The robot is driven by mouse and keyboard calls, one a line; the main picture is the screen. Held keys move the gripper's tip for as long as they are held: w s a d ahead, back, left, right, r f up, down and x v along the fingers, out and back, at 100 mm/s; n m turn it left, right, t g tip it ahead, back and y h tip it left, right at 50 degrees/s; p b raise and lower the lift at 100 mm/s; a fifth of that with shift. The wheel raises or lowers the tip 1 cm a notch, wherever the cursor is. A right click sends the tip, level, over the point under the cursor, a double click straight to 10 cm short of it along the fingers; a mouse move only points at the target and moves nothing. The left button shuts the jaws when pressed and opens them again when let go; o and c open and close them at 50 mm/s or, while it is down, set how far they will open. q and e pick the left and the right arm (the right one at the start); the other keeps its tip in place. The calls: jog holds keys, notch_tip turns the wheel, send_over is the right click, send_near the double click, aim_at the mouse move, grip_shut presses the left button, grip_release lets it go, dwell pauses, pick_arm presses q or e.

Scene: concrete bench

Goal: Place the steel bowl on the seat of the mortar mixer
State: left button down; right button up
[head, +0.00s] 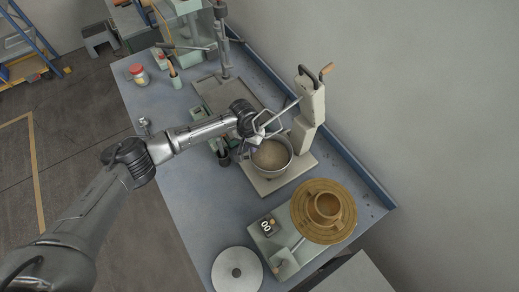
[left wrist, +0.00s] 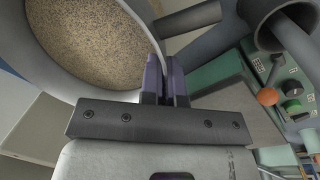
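The steel bowl (head: 285,172) is full of tan, sand-like grains and stands upright over the pale base of the mortar mixer (head: 311,105). I cannot tell whether its bottom rests on the seat, which it hides. My left gripper (head: 248,147) is at the bowl's left rim. In the left wrist view its two purple fingers (left wrist: 166,75) are close together, with the wall of the bowl (left wrist: 78,92) between them, pinching it. My right gripper is not in view.
A stand with a tray (head: 222,92) is behind. A red-lidded jar (head: 137,73) is at the back left.

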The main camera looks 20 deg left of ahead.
pick_arm(q)
jog(key=shift+f, duration=0.8)
jog(key=shift+f, duration=0.1)
jog(key=c, duration=1.4)
grip_release()
jog(key=shift+f, duration=0.1)
jog(key=shift+o, duration=0.2)
notch_tip(320, 180, up, 8)
jog(key=a, duration=0.1)
jog(key=shift+f+p, duration=0.15)
jog(key=shift+p, duration=0.25)
